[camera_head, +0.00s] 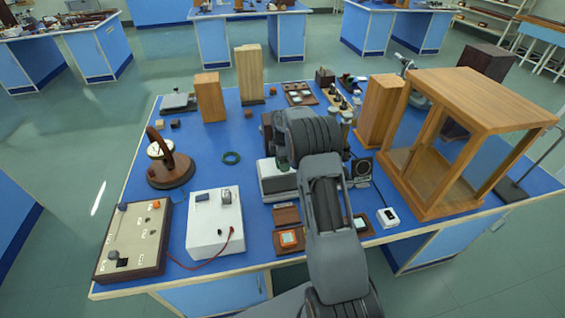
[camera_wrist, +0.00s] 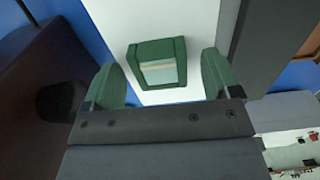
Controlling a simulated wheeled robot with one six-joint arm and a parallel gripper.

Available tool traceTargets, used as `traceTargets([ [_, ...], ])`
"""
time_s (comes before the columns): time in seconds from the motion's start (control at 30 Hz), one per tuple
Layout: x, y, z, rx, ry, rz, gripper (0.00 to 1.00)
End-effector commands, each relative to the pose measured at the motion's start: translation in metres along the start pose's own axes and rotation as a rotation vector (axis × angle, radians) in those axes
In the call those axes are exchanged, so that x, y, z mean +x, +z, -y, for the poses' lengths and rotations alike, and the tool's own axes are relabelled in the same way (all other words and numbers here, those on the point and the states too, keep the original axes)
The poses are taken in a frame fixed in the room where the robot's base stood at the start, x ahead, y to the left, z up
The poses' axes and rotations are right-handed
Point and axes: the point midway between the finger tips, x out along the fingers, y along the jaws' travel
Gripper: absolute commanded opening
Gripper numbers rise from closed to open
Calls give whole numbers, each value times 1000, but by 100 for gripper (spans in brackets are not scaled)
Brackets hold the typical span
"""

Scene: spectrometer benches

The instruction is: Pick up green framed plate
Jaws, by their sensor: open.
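The green framed plate (camera_wrist: 157,63) lies on a white surface (camera_wrist: 200,18) in the wrist view. It has a thick green frame around a pale, glassy middle with a faint tan band. My gripper (camera_wrist: 162,68) is open, with one green finger on each side of the plate and a gap to each. The plate is between the fingers or just beyond them; the height left between cannot be told. In the head view my arm hides most of this spot, over a white-topped box (camera_head: 274,187).
A wooden frame case (camera_head: 490,95) and a wooden block (camera_head: 380,110) stand to the right. A white instrument (camera_head: 208,238), a control box (camera_head: 130,250) and a brown stand (camera_head: 172,176) are to the left.

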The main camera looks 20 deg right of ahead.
Motion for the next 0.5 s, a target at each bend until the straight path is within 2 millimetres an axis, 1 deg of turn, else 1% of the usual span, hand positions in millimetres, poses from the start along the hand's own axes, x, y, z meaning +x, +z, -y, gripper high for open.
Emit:
traceTargets([
  [0.1,0,0,0,0,0,0,83],
  [0.13,0,0,0,0,0,0,81],
  [0.5,0,0,0,0,0,0,46],
])
